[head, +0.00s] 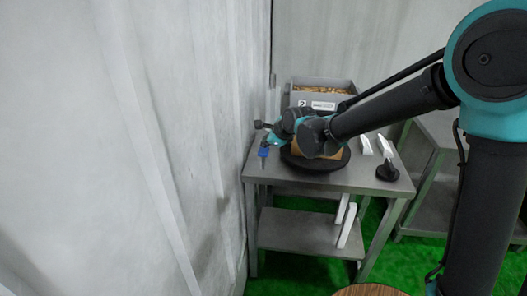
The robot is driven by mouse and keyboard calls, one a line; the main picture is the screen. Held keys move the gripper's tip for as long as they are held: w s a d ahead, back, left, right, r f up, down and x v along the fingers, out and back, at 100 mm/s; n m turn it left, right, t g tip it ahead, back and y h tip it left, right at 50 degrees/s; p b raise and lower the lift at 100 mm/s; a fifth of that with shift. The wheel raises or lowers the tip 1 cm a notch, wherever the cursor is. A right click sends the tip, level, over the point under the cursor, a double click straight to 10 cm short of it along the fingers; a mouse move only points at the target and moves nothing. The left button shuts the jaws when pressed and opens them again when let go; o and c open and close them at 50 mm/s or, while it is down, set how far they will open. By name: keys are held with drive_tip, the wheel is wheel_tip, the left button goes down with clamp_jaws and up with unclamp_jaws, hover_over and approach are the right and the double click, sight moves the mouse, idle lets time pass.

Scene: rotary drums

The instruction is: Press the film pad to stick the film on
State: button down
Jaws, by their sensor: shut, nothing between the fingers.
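My arm reaches from the right over the steel table (358,183). My gripper (260,125) is small and dark at the far end of the arm, above the table's left side; its fingers are too small to make out clearly. A brown box-like thing (335,155) sits on a round black base (314,164), and my wrist partly hides it. A small blue piece (263,152) shows just below the gripper; I cannot tell whether it touches the gripper. White upright pieces (366,145) stand right of the black base. I cannot tell which thing is the film pad.
A grey bin (321,83) with brown contents and a label stands behind my arm. A black cone-shaped piece (387,171) is at the table's right edge. A pale wall (130,150) runs close along the left. Another steel table (433,158) stands to the right.

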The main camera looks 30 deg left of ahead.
sight(263, 150)
drive_tip(key=shift+f, duration=0.4)
drive_tip(key=shift+f, duration=1.15)
idle(1.5)
drive_tip(key=shift+r, duration=1.55)
drive_tip(key=shift+r, duration=2.55)
